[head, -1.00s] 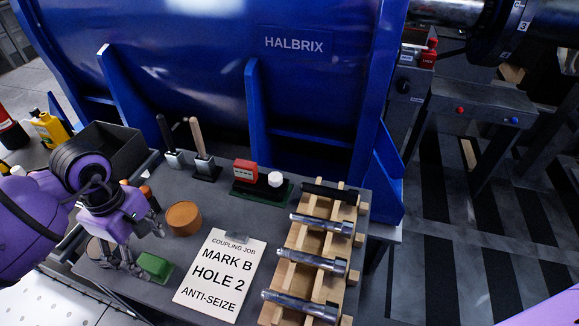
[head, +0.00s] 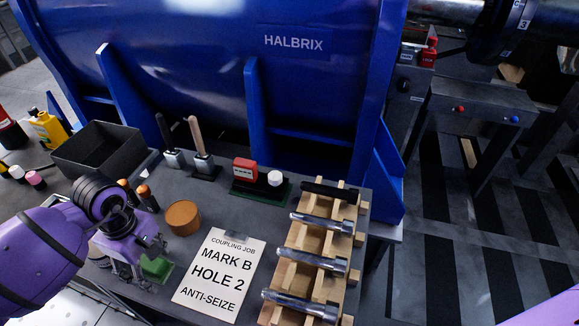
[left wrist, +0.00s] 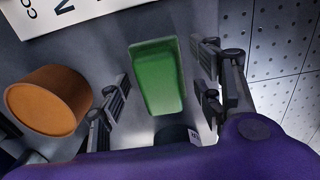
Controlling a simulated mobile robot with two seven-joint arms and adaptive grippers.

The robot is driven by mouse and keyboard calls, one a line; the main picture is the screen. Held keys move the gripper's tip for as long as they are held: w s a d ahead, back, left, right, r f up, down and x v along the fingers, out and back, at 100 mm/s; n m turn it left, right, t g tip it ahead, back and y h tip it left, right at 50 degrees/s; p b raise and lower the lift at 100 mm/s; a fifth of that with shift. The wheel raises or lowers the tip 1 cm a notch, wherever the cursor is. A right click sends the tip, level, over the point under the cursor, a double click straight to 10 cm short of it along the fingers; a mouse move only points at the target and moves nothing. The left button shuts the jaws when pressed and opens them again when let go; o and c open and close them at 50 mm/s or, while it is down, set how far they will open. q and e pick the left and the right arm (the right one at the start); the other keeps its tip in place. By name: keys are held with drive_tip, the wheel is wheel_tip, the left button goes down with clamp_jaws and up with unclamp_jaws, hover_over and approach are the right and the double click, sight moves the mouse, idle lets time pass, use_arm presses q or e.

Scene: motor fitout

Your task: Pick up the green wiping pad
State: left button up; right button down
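The green wiping pad (head: 157,267) lies on the grey table, left of the paper sign. In the left wrist view the pad (left wrist: 158,78) sits between the two fingers of my left gripper (left wrist: 160,95). The fingers are spread apart, with a visible gap on both sides of the pad. In the head view my left gripper (head: 143,262) is low over the table at the pad and partly covers it. My right gripper is not in view; only a bit of purple, likely my right arm, shows at the lower right.
An orange-brown round tub (head: 183,217) stands just behind the gripper. The sign (head: 219,275) and a wooden rack (head: 314,254) with metal bolts lie to the right. A black bin (head: 98,151) is at the back left. The table edge is close in front.

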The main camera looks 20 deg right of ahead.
use_arm(q)
drive_tip(key=c, duration=1)
drive_tip(key=shift+r, duration=0.15)
drive_tip(key=shift+r, duration=0.2)
wheel_tip(320, 180, up, 2)
drive_tip(key=shift+r, duration=0.1)
drive_tip(key=d+r, duration=0.1)
drive_tip(key=s+d+r, duration=0.1)
drive_tip(key=r, duration=0.1)
drive_tip(key=d+r, duration=0.2)
drive_tip(key=shift+s+r+p, duration=0.15)
drive_tip(key=shift+s+p, duration=0.05)
drive_tip(key=shift+p, duration=0.2)
drive_tip(key=s+d+r, duration=0.1)
drive_tip(key=d, duration=0.2)
drive_tip(key=s+d+r, duration=0.1)
drive_tip(key=d+r, duration=0.1)
drive_tip(key=d, duration=0.1)
drive_tip(key=s+d+r, duration=0.1)
drive_tip(key=d+r, duration=0.1)
drive_tip(key=d, duration=0.1)
drive_tip(key=shift+s, duration=0.4)
